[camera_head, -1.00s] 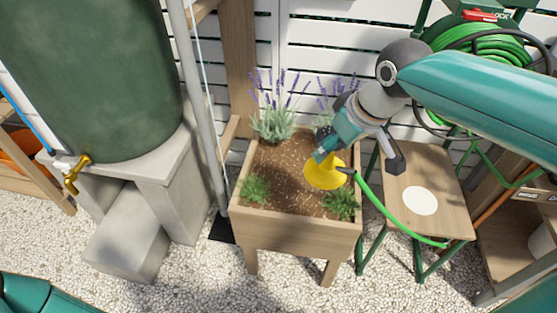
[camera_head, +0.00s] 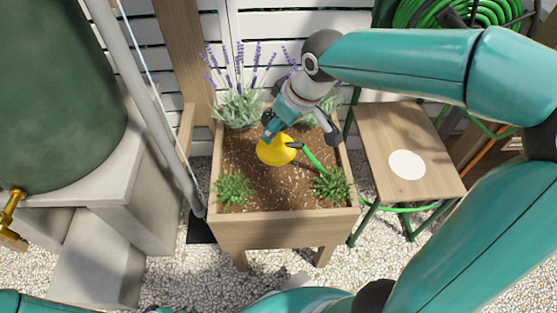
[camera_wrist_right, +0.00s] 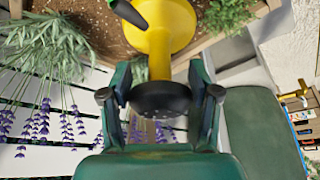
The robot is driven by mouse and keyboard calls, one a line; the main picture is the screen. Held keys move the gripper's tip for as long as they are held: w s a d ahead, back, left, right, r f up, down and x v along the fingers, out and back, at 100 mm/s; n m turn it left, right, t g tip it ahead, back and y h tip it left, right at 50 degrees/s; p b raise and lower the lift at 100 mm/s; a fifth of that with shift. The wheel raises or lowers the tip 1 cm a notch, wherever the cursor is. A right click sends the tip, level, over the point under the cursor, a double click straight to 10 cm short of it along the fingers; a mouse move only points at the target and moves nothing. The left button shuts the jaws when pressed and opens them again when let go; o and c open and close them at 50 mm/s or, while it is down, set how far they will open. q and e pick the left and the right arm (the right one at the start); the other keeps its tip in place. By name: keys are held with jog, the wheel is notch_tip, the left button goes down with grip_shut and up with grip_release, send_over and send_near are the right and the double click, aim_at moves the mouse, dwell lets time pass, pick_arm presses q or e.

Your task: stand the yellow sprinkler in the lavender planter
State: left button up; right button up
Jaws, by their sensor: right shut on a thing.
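The yellow sprinkler (camera_head: 277,151) is inside the outline of the wooden lavender planter (camera_head: 285,232), near the middle of its soil. Its wide yellow base faces down; I cannot tell whether it touches the soil. My right gripper (camera_head: 272,124) is shut on the sprinkler's upper part. In the right wrist view, my right gripper (camera_wrist_right: 160,98) has a finger on each side of the dark round head, with the yellow body (camera_wrist_right: 165,30) beyond it. A green hose joins the sprinkler. My left gripper is not in view.
Lavender (camera_head: 238,105) grows along the planter's back, and low green plants (camera_head: 234,189) fill the front corners. A wooden stool (camera_head: 395,145) with a white disc (camera_head: 407,164) stands at the right. A green tank (camera_head: 55,90) on concrete stands at the left.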

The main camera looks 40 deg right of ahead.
aim_at(280, 140)
notch_tip(280, 140, down, 4)
jog(key=shift+f+b, duration=0.1)
jog(key=shift+b, duration=0.45)
jog(key=shift+f+b, duration=1.15)
jog(key=shift+f, duration=1.55)
jog(key=shift+f, duration=0.1)
jog(key=o, duration=1.4)
jog(key=shift+o, duration=0.2)
jog(key=shift+r, duration=0.4)
jog(key=p+v, duration=0.4)
jog(key=v, duration=0.7)
jog(key=shift+r+p, duration=0.2)
jog(key=shift+p, duration=0.15)
